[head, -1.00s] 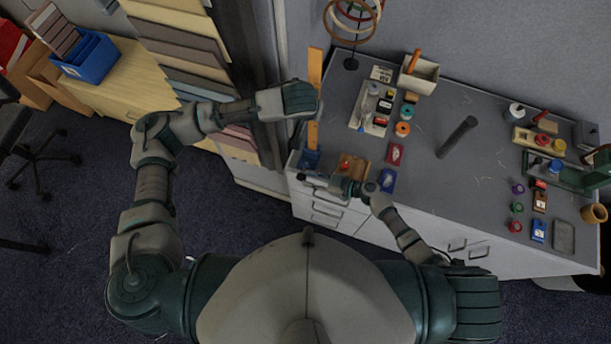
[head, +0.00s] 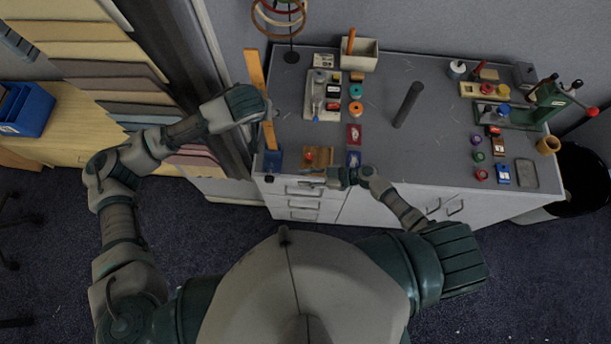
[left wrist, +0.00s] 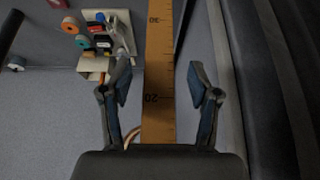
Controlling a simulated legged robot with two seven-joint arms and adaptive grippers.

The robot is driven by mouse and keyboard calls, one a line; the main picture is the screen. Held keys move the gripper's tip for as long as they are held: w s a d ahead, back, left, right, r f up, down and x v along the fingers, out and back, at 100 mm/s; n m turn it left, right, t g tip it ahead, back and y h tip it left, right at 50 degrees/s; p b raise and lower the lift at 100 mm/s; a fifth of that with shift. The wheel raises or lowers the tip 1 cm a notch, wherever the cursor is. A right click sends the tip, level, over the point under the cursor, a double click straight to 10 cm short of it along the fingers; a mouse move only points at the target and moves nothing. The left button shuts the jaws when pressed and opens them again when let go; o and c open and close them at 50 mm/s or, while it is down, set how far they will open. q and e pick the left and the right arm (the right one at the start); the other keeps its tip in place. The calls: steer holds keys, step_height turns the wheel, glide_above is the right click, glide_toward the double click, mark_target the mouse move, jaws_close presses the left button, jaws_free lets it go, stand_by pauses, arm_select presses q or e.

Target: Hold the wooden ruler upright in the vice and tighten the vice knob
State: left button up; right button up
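The wooden ruler (head: 255,70) stands up from the blue vice (head: 272,160) at the table's left front corner. It looks slanted in the head view. My left gripper (head: 264,108) is at the ruler's upper half. In the left wrist view the ruler (left wrist: 160,60) passes between the spread fingers of my left gripper (left wrist: 160,88), with a gap on both sides. My right gripper (head: 308,181) is low at the table's front edge, right of the vice, pointing left. Its fingers are too small to read. A small dark knob (head: 268,179) shows below the vice.
A wooden block with a red knob (head: 318,157) lies right of the vice. Hanging sample boards (head: 95,50) are close behind my left arm. The table's middle is mostly clear.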

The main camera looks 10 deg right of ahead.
arm_select(q)
steer(key=shift+r, duration=0.1)
steer(key=v, duration=1.1)
steer(key=shift+s+r, duration=0.15)
steer(key=shift+r, duration=0.15)
steer(key=shift+d, duration=0.1)
